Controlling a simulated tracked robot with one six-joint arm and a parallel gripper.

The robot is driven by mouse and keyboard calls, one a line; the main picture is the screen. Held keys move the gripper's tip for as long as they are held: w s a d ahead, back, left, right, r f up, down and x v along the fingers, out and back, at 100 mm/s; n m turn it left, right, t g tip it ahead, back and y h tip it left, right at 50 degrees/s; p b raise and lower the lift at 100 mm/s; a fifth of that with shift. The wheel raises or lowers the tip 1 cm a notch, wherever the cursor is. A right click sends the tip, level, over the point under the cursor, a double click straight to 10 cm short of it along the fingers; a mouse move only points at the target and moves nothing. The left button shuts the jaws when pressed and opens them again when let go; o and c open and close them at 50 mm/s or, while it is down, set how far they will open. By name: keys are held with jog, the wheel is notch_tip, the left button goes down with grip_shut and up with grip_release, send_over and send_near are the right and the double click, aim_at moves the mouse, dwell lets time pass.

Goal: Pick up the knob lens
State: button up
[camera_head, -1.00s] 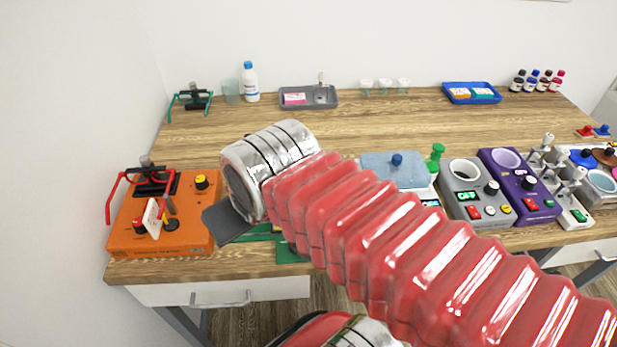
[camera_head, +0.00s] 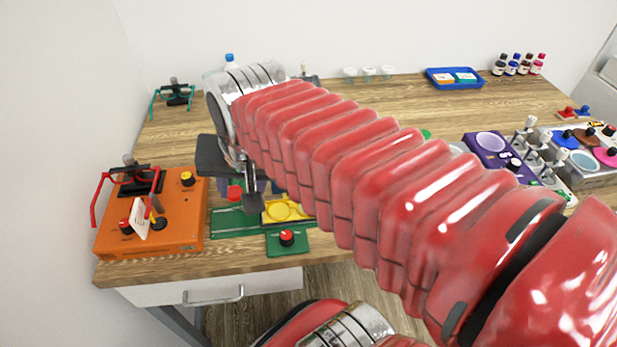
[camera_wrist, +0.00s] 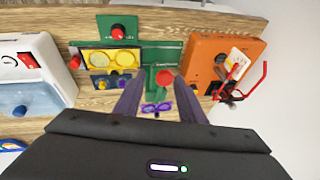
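I cannot tell for certain which thing is the knob lens. Several coloured discs with knobs, among them a blue one (camera_head: 563,136) and a pink one (camera_head: 607,156), lie at the far right in the head view. My gripper (camera_wrist: 160,90) is open, its two fingers apart, over the left part of the table. In the wrist view a red knob (camera_wrist: 165,76) on a green fixture (camera_wrist: 170,55) and a small purple two-lobed piece (camera_wrist: 157,107) show between the fingers; I see no grip on either. In the head view my arm hides part of the table.
A yellow plate (camera_wrist: 112,59) with two round shapes lies beside the fixture. An orange box (camera_head: 180,232) with a red-armed frame stands left. A purple device (camera_head: 488,144) stands right. A blue tray (camera_head: 427,77) and small bottles (camera_head: 517,67) stand at the back.

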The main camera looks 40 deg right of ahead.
jog(key=w+d+f+m+g, duration=0.1)
jog(key=w+d+m, duration=0.1)
jog(key=d+m, duration=0.9)
jog(key=w+d+f+m+g, duration=0.1)
jog(key=w+d+f+m, duration=0.1)
jog(key=d+m, duration=1)
jog(key=m, duration=0.3)
jog(key=shift+w+f+g+y, duration=0.2)
jog(key=shift+w+g+y, duration=0.1)
jog(key=shift+g+y, duration=0.1)
jog(key=shift+f, duration=0.1)
jog(key=f, duration=0.2)
jog(key=w+f, duration=0.1)
jog(key=f, duration=0.5)
jog(key=shift+w+a+f, duration=0.1)
jog(key=shift+w+f, duration=0.05)
jog(key=shift+f, duration=0.1)
jog(key=shift+w+f, duration=0.2)
jog(key=shift+f, duration=1.05)
jog(key=shift+w+f, duration=0.2)
jog(key=shift+f, duration=1.05)
jog(key=shift+c, duration=0.6)
